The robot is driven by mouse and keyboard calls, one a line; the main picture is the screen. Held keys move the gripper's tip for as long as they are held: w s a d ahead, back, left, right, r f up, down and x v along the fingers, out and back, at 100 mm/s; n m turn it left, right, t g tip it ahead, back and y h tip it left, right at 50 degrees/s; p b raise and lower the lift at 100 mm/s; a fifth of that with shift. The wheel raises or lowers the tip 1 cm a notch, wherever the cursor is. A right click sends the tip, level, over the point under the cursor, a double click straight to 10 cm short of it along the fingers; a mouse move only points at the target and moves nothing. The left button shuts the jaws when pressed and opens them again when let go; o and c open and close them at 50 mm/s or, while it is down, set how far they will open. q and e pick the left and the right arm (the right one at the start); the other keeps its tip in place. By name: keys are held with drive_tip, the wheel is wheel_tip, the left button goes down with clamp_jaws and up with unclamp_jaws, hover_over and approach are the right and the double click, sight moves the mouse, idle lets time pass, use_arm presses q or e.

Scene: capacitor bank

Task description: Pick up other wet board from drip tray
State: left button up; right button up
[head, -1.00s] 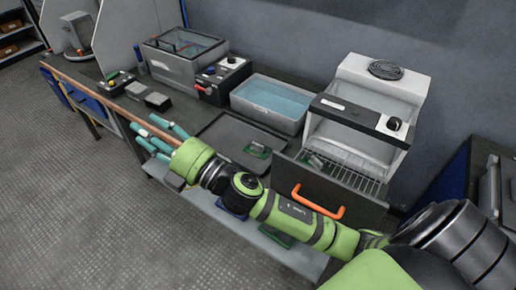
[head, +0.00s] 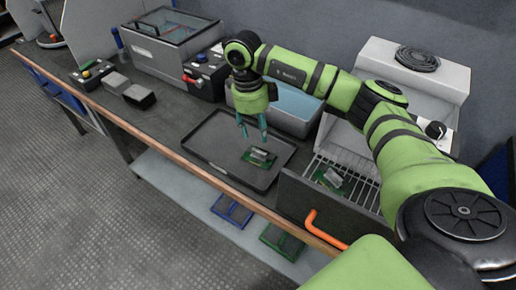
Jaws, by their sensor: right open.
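A green board (head: 259,157) with a grey part on it lies on the dark drip tray (head: 204,152), towards the tray's right side. Another green board (head: 331,178) with a grey part rests on the wire rack (head: 361,187) of the open oven-like unit on the right. My right gripper (head: 252,130) is open, pointing down above the drip tray. Its teal fingers are just behind and left of the board on the tray, with nothing between them. My left gripper is not in view.
A water basin (head: 289,108) stands behind the tray, partly hidden by my right arm. The unit's lowered door (head: 312,208) has an orange handle (head: 325,230) at the bench's front edge. Grey blocks (head: 138,96) sit left. Blue and green frames lie on the lower shelf.

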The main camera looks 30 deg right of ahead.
sight(259, 152)
drive_tip(key=shift+f+b, duration=0.35)
drive_tip(key=shift+f, duration=0.15)
drive_tip(key=shift+s+a+r, duration=0.15)
drive_tip(key=shift+s, duration=0.1)
wheel_tip(259, 152, down, 3)
drive_tip(key=shift+r+p, duration=0.2)
drive_tip(key=shift+p, duration=0.1)
drive_tip(key=shift+s+f+p, duration=0.2)
drive_tip(key=shift+f, duration=0.4)
drive_tip(key=shift+s+f+p, duration=0.15)
drive_tip(key=shift+f, duration=0.4)
wheel_tip(259, 152, down, 2)
drive_tip(key=shift+f, duration=0.1)
drive_tip(key=shift+c, duration=0.4)
drive_tip(key=c, duration=0.7)
clamp_jaws()
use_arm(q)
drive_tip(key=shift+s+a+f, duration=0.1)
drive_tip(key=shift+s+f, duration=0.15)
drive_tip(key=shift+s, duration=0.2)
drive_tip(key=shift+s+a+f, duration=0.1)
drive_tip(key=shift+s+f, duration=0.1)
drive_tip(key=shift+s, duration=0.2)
